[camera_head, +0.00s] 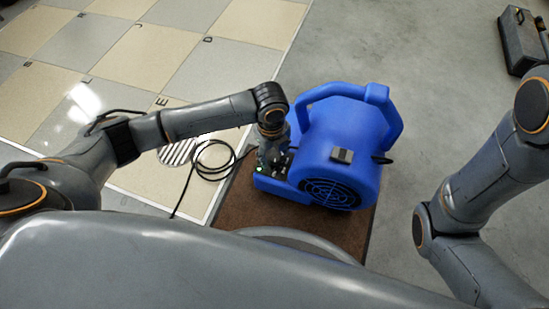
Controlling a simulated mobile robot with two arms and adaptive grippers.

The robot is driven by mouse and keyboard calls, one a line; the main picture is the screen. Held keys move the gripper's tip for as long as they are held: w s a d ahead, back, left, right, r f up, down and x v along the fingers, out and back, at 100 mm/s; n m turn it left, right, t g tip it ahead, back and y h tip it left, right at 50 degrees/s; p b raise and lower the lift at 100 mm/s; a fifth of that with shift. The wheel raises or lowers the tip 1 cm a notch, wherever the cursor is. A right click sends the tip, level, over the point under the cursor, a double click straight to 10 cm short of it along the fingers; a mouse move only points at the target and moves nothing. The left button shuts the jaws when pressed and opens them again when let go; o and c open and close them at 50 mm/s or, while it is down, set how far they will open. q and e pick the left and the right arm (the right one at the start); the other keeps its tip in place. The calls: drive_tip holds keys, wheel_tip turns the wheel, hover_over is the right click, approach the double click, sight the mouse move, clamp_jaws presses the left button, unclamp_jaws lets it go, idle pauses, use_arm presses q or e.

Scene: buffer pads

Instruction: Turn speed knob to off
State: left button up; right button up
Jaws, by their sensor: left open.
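A blue blower fan (345,145) with a handle on top and a round black grille stands on a brown mat. My left gripper (275,166) is at the left side of the blower, close against its body, and is open. The speed knob cannot be made out; my left gripper and wrist cover that side of the blower. A small green light shows low on the blower's left side. A dark switch-like part sits on the blower's front. My right arm is at the right, and its gripper is not in view.
The brown mat (232,207) lies under the blower. A black cable (205,172) coils on the floor left of it, near a striped floor grate. A dark toolbox (520,42) stands at the far right. Lettered floor tiles (155,55) fill the upper left. Grey floor behind the blower is clear.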

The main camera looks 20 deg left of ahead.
use_arm(q)
drive_tip(key=shift+f, duration=0.4)
drive_tip(key=shift+c, duration=0.2)
